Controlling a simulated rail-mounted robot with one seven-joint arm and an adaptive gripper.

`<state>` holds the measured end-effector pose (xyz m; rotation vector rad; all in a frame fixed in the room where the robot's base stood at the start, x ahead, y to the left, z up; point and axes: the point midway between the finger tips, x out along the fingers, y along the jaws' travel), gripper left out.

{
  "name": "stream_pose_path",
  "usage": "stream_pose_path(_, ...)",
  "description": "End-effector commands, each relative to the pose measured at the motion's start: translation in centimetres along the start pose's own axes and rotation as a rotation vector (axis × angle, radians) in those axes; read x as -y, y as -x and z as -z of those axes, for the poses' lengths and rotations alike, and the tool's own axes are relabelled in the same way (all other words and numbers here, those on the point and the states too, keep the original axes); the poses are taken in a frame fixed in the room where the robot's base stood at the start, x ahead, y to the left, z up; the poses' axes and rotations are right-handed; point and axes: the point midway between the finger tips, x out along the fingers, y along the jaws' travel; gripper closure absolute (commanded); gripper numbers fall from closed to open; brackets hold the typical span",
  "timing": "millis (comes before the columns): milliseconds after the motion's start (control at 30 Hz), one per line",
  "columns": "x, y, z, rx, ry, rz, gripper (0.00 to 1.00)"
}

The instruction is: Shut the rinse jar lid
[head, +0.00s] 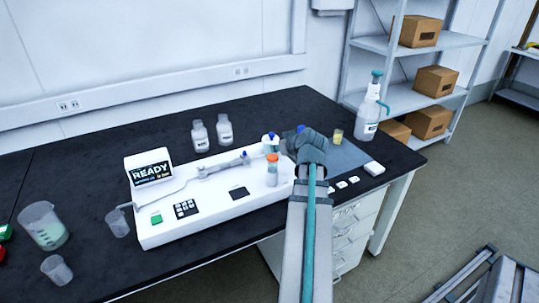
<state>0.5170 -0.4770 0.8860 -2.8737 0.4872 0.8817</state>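I cannot tell for sure which vessel is the rinse jar. A white jar with a blue top (270,143) stands at the right end of the white instrument (215,205), just left of my gripper. An orange-capped vial (272,172) stands in front of it on the instrument. Whether the jar's lid is open or shut is too small to see. My gripper (306,140) is above the bench at the instrument's right end. The wrist hides its fingers and whatever is below them. A small blue spot (300,128) shows at its far side, partly hidden.
Two clear bottles (224,130) stand behind the instrument. A wash bottle (368,112) and a yellow vial (337,135) are to the right, near a grey-blue mat (350,155). Beakers (44,228) stand at the left.

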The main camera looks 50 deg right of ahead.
Motion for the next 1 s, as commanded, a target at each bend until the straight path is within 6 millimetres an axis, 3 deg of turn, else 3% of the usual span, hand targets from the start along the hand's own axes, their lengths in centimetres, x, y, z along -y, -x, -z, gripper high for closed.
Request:
stream_pose_path(33, -0.13, -0.39, -0.95, 0.017, 0.002, 0.005, 1.00)
stream_pose_path(633, -0.66, -0.53, -1.23, 0.022, 0.003, 0.005, 1.00)
stream_pose_path(667, -0.65, -0.53, -1.23, 0.022, 0.003, 0.005, 0.72)
stream_pose_path(800, -0.69, -0.49, -1.05, 0.018, 0.002, 0.005, 0.50)
stream_pose_path(1000, -0.72, -0.43, -0.85, 0.014, 0.002, 0.004, 0.50)
